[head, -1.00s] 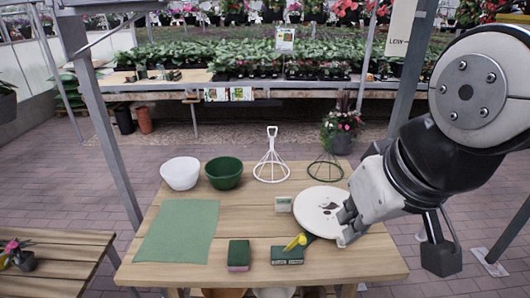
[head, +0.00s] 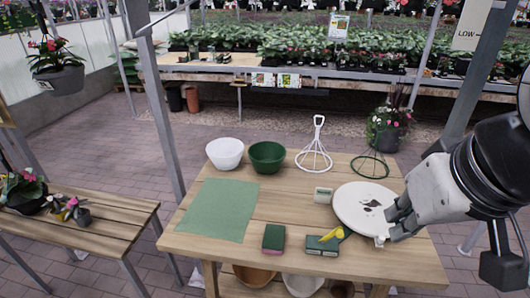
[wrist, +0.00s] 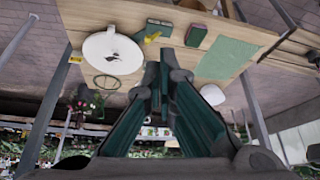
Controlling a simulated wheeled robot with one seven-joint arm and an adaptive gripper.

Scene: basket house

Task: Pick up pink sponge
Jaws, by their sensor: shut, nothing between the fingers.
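The pink sponge (head: 273,239) lies on the wooden table near its front edge. Its top is dark green, with a pink layer along the front side. It also shows in the wrist view (wrist: 196,36), beyond my fingertips. My gripper (head: 387,229) is at the table's right side by the round white plate (head: 362,213), well to the right of the sponge. In the wrist view my gripper (wrist: 160,76) has its two fingers together, with nothing between them.
A dark green block (head: 322,246) with a yellow item (head: 332,236) lies between the sponge and my gripper. A green mat (head: 218,209) lies left.

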